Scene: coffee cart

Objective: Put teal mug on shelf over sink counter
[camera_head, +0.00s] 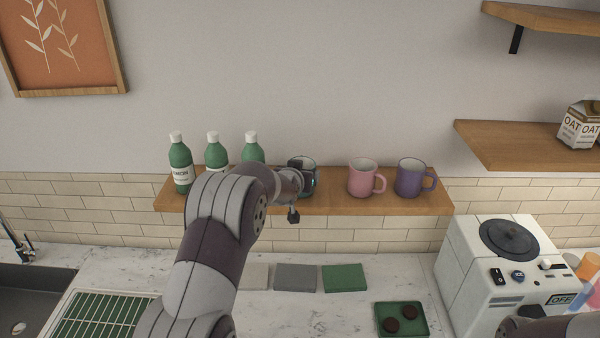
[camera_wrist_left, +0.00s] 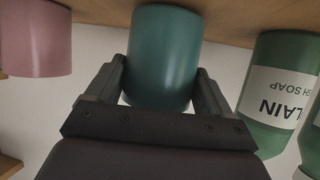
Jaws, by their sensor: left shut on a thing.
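The teal mug (camera_head: 316,178) is on or just above the wooden shelf (camera_head: 235,203), between the green bottles and the pink mug. In the left wrist view the teal mug (camera_wrist_left: 165,45) is upside down in the picture, its base at the shelf surface (camera_wrist_left: 235,18); I cannot tell if it bears its full weight there. My left gripper (camera_head: 301,180) is shut on the mug, with one finger on each side of its body in the wrist view. My arm and gripper hide much of the mug in the head view. My right gripper is out of view.
Several neighbours share the shelf: green soap bottles (camera_head: 180,165) to the left, a pink mug (camera_head: 361,180) and a purple mug (camera_head: 409,180) to the right. A gap separates the teal and pink mugs. A white coffee machine (camera_head: 470,262) stands below at right.

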